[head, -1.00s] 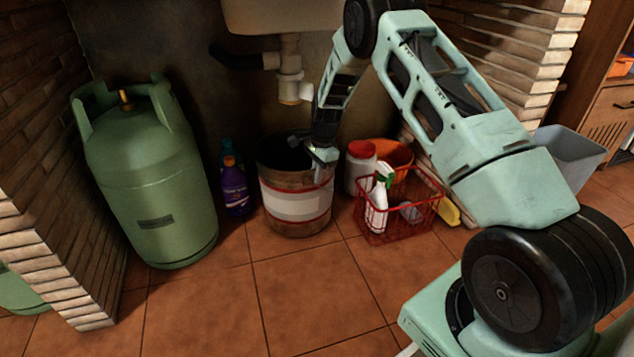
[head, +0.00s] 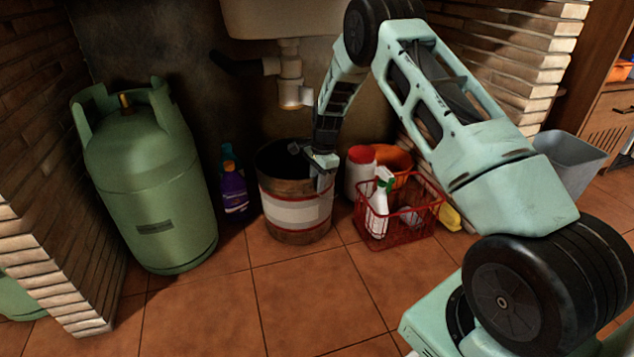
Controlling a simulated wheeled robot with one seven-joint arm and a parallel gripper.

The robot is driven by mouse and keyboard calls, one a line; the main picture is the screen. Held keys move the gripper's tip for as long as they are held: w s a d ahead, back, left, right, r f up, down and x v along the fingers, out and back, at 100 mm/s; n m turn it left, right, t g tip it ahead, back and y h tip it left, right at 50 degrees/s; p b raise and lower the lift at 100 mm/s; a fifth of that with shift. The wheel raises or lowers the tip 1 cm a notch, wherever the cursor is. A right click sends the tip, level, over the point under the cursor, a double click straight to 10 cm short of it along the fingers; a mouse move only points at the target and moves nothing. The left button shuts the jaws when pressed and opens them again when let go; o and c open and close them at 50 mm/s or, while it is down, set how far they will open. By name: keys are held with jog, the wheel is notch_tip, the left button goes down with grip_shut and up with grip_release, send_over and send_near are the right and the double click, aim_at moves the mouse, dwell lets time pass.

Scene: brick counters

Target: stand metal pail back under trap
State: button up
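The metal pail (head: 296,207) stands upright on the tiles below the sink, brown with a white band edged in red. Its open mouth looks dark inside. The white trap (head: 292,93) hangs from the sink (head: 290,18), above and behind the pail in this view. My gripper (head: 322,172) is at the right side of the pail's rim, pointing down. One grey finger shows against the outside of the pail wall. The other finger is not clear against the dark mouth, so I cannot tell whether the gripper is closed on the rim.
A green gas bottle (head: 150,190) stands at left, with purple and teal bottles (head: 233,190) beside the pail. At right are a white red-capped jar (head: 360,172), an orange bucket (head: 393,158) and a red wire basket (head: 400,225) holding a spray bottle. Front floor is clear.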

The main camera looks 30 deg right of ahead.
notch_tip(320, 180, up, 8)
jog(key=p, duration=0.4)
jog(key=s+a+r+n, duration=0.4)
jog(key=a, duration=0.4)
jog(key=s+a+r+n, duration=0.3)
jog(key=s+a+r, duration=0.15)
jog(key=a, duration=0.25)
jog(key=s+a+r+n, duration=0.4)
jog(key=a+r, duration=0.1)
jog(key=a, duration=0.3)
jog(key=s+a+r+n+g, duration=0.1)
jog(key=s+a+r+n, duration=0.15)
jog(key=s, duration=0.35)
jog(key=s+a+r+n, duration=0.1)
jog(key=s+a+n, duration=0.3)
jog(key=s, duration=0.2)
jog(key=s+r+n+h, duration=0.1)
jog(key=s+n, duration=0.7)
jog(key=s, duration=0.8)
notch_tip(320, 180, up, 49)
jog(key=p, duration=4.9)
